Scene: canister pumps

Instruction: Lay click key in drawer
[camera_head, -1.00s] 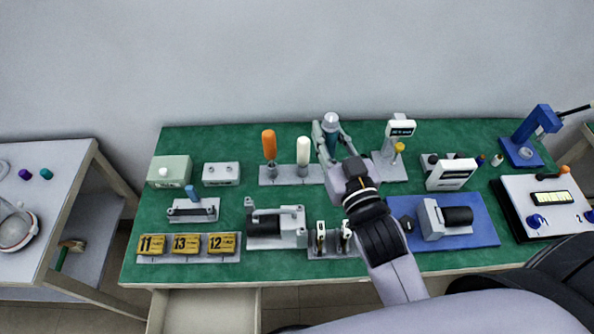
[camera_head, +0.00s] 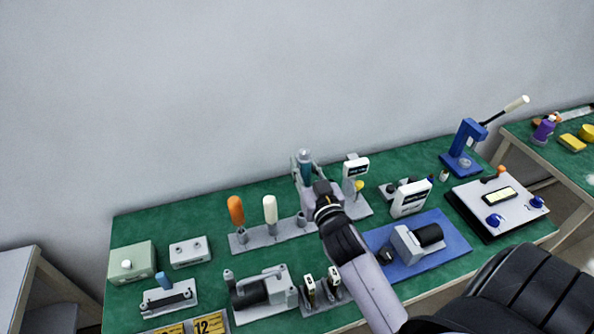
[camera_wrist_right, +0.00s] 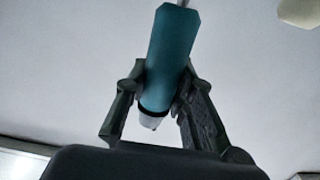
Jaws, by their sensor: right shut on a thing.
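The teal-handled click key (camera_head: 305,170) is held in my right gripper (camera_head: 304,172), above the far right end of the grey tool stand. In the right wrist view the teal handle (camera_wrist_right: 170,55) stands slightly tilted between the two fingers of the right gripper (camera_wrist_right: 160,100), which is shut on it. A pale end shows below the fingers. The drawer is outside the current head view. My left gripper is not in view.
The grey stand (camera_head: 258,240) holds an orange-handled tool (camera_head: 236,211) and a white-handled tool (camera_head: 270,209). A small display unit (camera_head: 356,168) stands just right of my right gripper. A blue plate (camera_head: 455,236) with a motor lies farther right.

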